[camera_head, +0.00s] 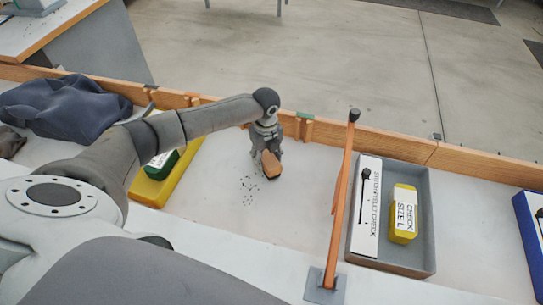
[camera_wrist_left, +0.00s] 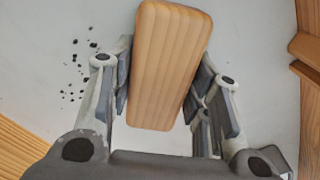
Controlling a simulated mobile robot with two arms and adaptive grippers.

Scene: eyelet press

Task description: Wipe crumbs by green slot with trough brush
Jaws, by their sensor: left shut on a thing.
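The trough brush (camera_head: 271,164) shows as a wooden block. My left gripper (camera_head: 267,150) is shut on it near the back wooden rail, and its fingers lie along both sides of the block in the left wrist view (camera_wrist_left: 165,90). The bristles are hidden. Dark crumbs (camera_head: 250,189) lie scattered on the pale surface just in front and left of the brush. They also show left of the brush in the left wrist view (camera_wrist_left: 75,68). A green mark (camera_head: 306,115) sits on the rail by a wooden slot, right of the gripper. My right gripper is out of view.
An upright orange post (camera_head: 342,200) with a dark top stands right of the crumbs. Beyond it is a grey tray (camera_head: 425,246) with a white box and a yellow box (camera_head: 404,212). A yellow tray (camera_head: 151,191) and dark cloth (camera_head: 66,108) lie left.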

